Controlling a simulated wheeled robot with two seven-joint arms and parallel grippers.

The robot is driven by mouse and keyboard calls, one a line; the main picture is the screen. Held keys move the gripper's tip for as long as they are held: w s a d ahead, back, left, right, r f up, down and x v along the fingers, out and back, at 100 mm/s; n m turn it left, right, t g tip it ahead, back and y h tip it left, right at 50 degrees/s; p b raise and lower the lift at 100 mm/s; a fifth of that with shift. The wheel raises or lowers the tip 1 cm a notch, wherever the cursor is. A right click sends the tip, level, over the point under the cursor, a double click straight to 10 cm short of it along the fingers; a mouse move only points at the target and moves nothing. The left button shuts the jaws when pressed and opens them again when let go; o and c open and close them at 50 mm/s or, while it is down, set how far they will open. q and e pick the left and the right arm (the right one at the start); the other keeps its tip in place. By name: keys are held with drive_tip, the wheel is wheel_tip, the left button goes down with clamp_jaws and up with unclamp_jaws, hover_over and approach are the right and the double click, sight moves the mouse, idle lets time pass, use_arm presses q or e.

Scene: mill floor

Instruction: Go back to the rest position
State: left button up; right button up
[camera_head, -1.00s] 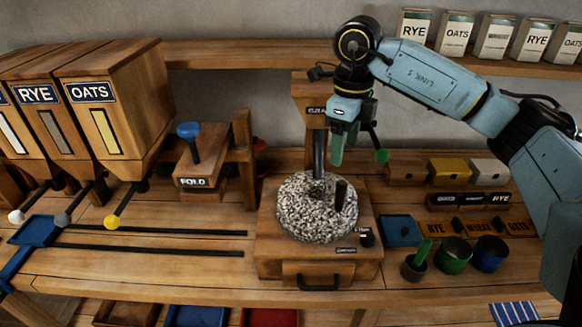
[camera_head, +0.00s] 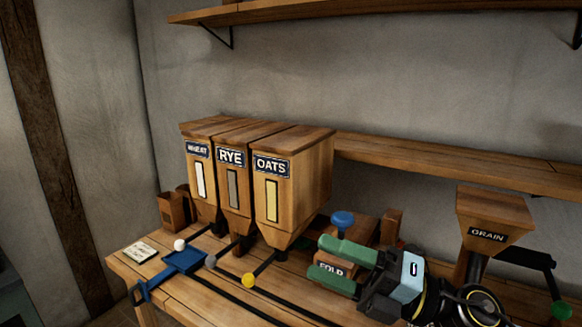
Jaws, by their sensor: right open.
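My right gripper (camera_head: 338,266) is at the lower right of the middle, its two green fingers apart and pointing left. The FOLD block (camera_head: 331,268) shows between the fingers in the picture; I cannot tell the depth gap between them. My right arm comes in from the lower right edge. My left gripper is not in view.
Wheat (camera_head: 199,173), rye (camera_head: 233,192) and oats (camera_head: 286,194) bins stand on the bench's left part. A blue scoop tray (camera_head: 184,261) lies before them. A blue knob (camera_head: 342,219) rises behind the gripper. The grain hopper (camera_head: 494,216) stands at right; a wall shelf (camera_head: 380,14) runs above.

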drive_tip(key=w+d+f+m+t+h, duration=0.2)
drive_tip(key=d+m+t+h, duration=0.35)
drive_tip(key=m, duration=0.55)
drive_tip(key=w+d+f+m+t+h, duration=0.2)
drive_tip(key=d+f+m+t+h, duration=0.1)
drive_tip(key=m+t+h, duration=0.65)
drive_tip(key=s+d+f+m+g+h, duration=0.25)
drive_tip(key=f+m+g, duration=0.2)
drive_tip(key=f, duration=0.25)
drive_tip(key=s+d+f+m+g+h, duration=0.2)
drive_tip(key=d+f+m+g+h, duration=0.15)
drive_tip(key=f+m, duration=0.2)
drive_tip(key=s+d+f+m+g+y, duration=0.1)
drive_tip(key=s+f+m+g, duration=0.1)
drive_tip(key=s+f+g, duration=0.6)
drive_tip(key=s+d+f+m+g, duration=0.15)
drive_tip(key=s+f, duration=0.45)
drive_tip(key=s, duration=0.6)
wheel_tip(320, 180, down, 31)
drive_tip(key=s+g+b, duration=0.2)
drive_tip(key=b, duration=0.3)
drive_tip(key=s+d+f+b, duration=0.2)
drive_tip(key=s+f+b, duration=0.1)
drive_tip(key=s+f, duration=1.3)
drive_tip(key=shift+f+g, duration=0.45)
drive_tip(key=shift+f, duration=0.15)
